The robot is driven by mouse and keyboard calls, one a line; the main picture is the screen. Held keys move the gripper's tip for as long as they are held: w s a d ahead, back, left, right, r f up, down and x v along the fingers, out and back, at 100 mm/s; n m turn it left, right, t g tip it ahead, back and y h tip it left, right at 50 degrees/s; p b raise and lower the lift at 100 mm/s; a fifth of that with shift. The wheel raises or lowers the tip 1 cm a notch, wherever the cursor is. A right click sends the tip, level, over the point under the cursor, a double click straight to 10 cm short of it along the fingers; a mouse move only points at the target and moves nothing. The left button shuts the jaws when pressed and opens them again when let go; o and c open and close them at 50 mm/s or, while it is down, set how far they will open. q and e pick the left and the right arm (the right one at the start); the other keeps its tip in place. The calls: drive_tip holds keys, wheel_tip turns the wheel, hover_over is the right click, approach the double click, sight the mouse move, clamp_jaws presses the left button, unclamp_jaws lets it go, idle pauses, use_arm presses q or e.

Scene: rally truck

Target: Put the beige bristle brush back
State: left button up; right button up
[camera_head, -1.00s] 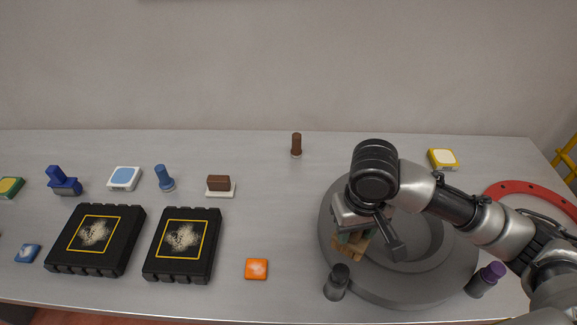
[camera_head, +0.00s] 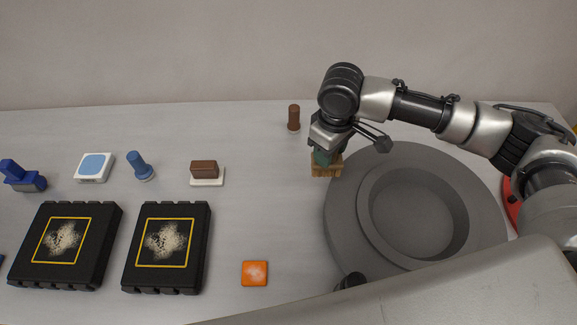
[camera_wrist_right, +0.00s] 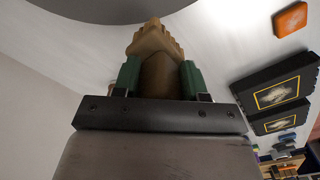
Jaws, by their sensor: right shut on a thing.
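The beige bristle brush (camera_head: 326,169) is in my right gripper (camera_head: 325,153), its light brown bristle end showing below the green fingers. My right gripper is shut on it, above the table just beyond the upper left edge of the grey round wheel-like piece (camera_head: 345,220). In the right wrist view the brush (camera_wrist_right: 154,45) sits between the two green fingers of the gripper (camera_wrist_right: 157,75), with its jagged end pointing away. Its handle is mostly hidden by the gripper. My left gripper is not in view.
A brown dark-handled peg (camera_head: 294,118) stands just behind the gripper. A brown block on a white base (camera_head: 206,173), a blue peg (camera_head: 140,167), a blue-and-white square (camera_head: 95,167), two black cases (camera_head: 192,283) and an orange square (camera_head: 255,273) lie leftward. The table between is clear.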

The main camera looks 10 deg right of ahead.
drive_tip(key=w+a+f+p, duration=0.1)
drive_tip(key=w+a+f, duration=0.1)
drive_tip(key=f, duration=0.1)
drive_tip(key=w+a+f, duration=0.2)
drive_tip(key=w+f, duration=0.1)
drive_tip(key=w+a+f+p, duration=0.1)
drive_tip(key=w+a+f, duration=0.2)
drive_tip(key=shift+w+a+f+p, duration=0.1)
drive_tip(key=shift+w+f+p, duration=0.05)
drive_tip(key=shift+f+p, duration=0.2)
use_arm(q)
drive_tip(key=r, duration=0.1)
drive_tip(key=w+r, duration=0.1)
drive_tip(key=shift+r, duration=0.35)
use_arm(e)
drive_tip(key=shift+f, duration=0.2)
drive_tip(key=shift+f, duration=0.2)
drive_tip(key=o, duration=0.8)
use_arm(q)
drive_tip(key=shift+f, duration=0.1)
use_arm(e)
drive_tip(key=shift+o, duration=0.2)
